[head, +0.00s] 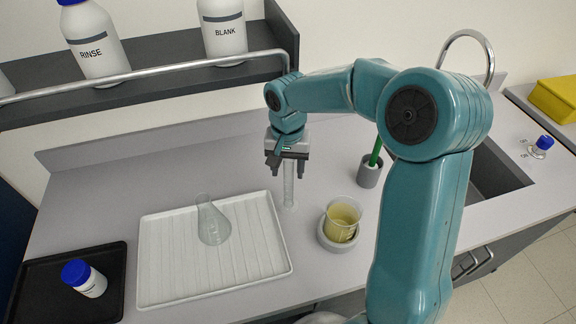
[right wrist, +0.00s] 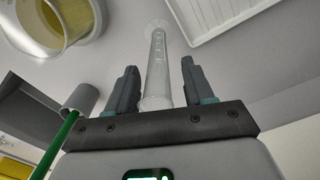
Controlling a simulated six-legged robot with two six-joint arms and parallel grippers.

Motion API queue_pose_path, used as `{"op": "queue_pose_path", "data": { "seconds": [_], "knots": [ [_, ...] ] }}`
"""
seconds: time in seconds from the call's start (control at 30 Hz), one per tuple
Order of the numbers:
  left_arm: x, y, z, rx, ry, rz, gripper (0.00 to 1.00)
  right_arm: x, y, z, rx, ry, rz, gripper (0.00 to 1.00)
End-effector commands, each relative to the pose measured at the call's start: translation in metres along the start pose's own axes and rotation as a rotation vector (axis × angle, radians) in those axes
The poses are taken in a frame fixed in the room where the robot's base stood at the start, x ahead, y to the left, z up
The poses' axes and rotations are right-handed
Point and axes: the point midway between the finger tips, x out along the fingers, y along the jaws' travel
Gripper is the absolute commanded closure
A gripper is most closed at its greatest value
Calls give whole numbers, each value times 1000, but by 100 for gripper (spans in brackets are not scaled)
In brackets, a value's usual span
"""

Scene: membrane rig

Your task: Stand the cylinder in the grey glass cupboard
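The cylinder (head: 289,187) is clear, graduated glass. It stands upright on the grey bench between the white tray and the beaker, and it also shows in the right wrist view (right wrist: 157,65). My right gripper (head: 287,178) points down over its top. In the right wrist view its two fingers (right wrist: 159,72) are on either side of the cylinder, with a gap on both sides, so it is open. My left gripper is not in view. I see no grey glass cupboard in either view.
A white ribbed tray (head: 165,284) with a conical flask (head: 212,222) lies to the left. A beaker of yellow liquid (head: 342,220) stands close right, before a grey pot (head: 369,172) with a green rod. A railed shelf (head: 160,55) holds bottles above. A black tray (head: 40,300) lies front left.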

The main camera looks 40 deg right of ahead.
Motion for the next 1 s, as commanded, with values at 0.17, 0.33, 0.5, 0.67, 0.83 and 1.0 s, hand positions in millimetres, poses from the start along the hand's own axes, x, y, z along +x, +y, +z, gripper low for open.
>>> {"op": "queue_pose_path", "data": {
  "seconds": [0.17,0.33,0.5,0.67,0.83,1.0],
  "knots": [
    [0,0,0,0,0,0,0,0,0,0,0,0,0,49],
    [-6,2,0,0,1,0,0,-9,0,0,0,1,-1,49],
    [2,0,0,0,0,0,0,-37,-1,-1,0,6,-3,49],
    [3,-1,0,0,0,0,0,-65,-1,-1,0,3,-3,49],
    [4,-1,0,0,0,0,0,-78,0,0,-1,1,-1,49],
    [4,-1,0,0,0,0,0,-80,0,1,0,0,0,49]
  ]
}}
